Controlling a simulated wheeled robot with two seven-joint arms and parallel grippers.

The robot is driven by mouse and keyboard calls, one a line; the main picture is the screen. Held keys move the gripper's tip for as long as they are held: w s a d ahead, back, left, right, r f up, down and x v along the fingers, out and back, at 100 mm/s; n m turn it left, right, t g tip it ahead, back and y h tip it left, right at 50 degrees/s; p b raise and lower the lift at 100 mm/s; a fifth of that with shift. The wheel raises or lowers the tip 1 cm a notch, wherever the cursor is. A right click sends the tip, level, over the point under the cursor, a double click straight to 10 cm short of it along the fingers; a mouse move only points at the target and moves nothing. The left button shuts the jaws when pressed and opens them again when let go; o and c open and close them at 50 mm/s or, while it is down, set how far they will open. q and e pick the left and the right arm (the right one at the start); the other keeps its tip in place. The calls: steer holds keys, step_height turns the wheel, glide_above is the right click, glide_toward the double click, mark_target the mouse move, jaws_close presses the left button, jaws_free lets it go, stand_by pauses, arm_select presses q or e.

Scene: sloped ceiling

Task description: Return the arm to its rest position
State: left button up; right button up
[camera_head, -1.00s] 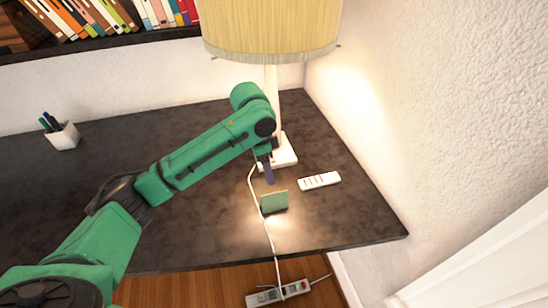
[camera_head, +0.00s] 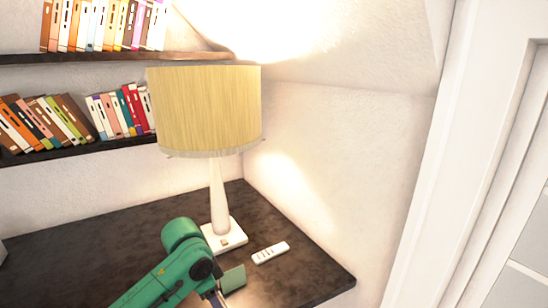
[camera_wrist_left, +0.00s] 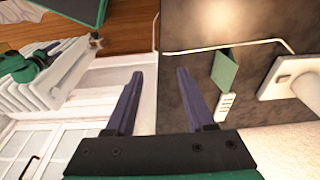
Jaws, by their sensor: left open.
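My left arm comes in from the bottom of the head view, its green links over the desk. My left gripper (camera_head: 214,299) is only partly in that view, at the bottom edge, just left of and nearer than a small green folded card (camera_head: 233,279). In the left wrist view, the gripper (camera_wrist_left: 158,74) has its two dark fingers apart with nothing between them. The green card (camera_wrist_left: 224,68) stands on the dark desk to the right of the fingers, apart from them. My right gripper is in neither view.
A lamp (camera_head: 206,108) with a yellow shade stands on the dark desk (camera_head: 300,262), its white base (camera_head: 224,238) behind the card. A white remote (camera_head: 270,253) lies right of it. Bookshelves (camera_head: 95,143) are on the back wall. A white cord (camera_wrist_left: 215,45) crosses the desk.

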arm_select(q)
steer(key=s+d+f+n+t+h, duration=0.1)
steer(key=s+d+f+n+h, duration=0.15)
steer(key=s+f, duration=0.4)
steer(key=s+a+f+n+t+y, duration=0.1)
steer(key=s+a+f+n+y, duration=0.1)
steer(key=s+a+n, duration=0.3)
steer(key=s+a+f+n+y, duration=0.2)
steer(key=s+a+f, duration=0.1)
steer(key=s+a, duration=0.35)
step_height(320, 180, down, 20)
steer(key=s+a+f+g, duration=0.2)
steer(key=s+a+f, duration=0.1)
steer(key=s+f, duration=1.4)
steer(key=shift+s+a, duration=0.15)
steer(key=shift+s, duration=0.6)
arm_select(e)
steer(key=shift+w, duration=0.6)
arm_select(q)
steer(key=shift+m, duration=0.25)
